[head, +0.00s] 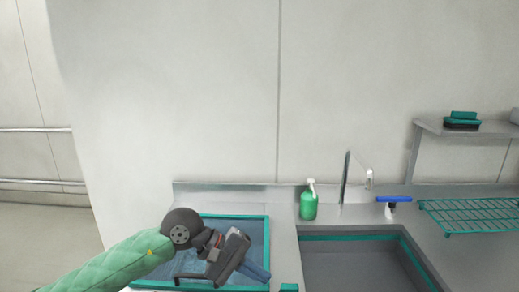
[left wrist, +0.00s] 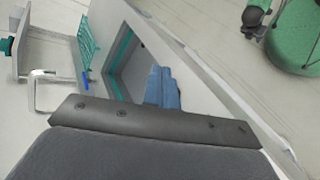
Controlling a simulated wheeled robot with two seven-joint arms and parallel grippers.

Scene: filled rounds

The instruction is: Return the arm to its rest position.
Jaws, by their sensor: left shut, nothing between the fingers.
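My left arm (head: 120,262) comes in from the lower left in a green padded sleeve. My left gripper (head: 257,271) is over the left part of the counter, in front of a teal-rimmed blue panel or tray. Its blue fingers are together and hold nothing. They also show near the middle of the left wrist view (left wrist: 163,90), behind the dark edge of the gripper body. My right gripper is in neither view.
The teal-rimmed tray (head: 267,233) lies under the gripper. A sink basin (head: 350,262) is to its right. A shelf (head: 485,130) holds a brush (head: 462,120).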

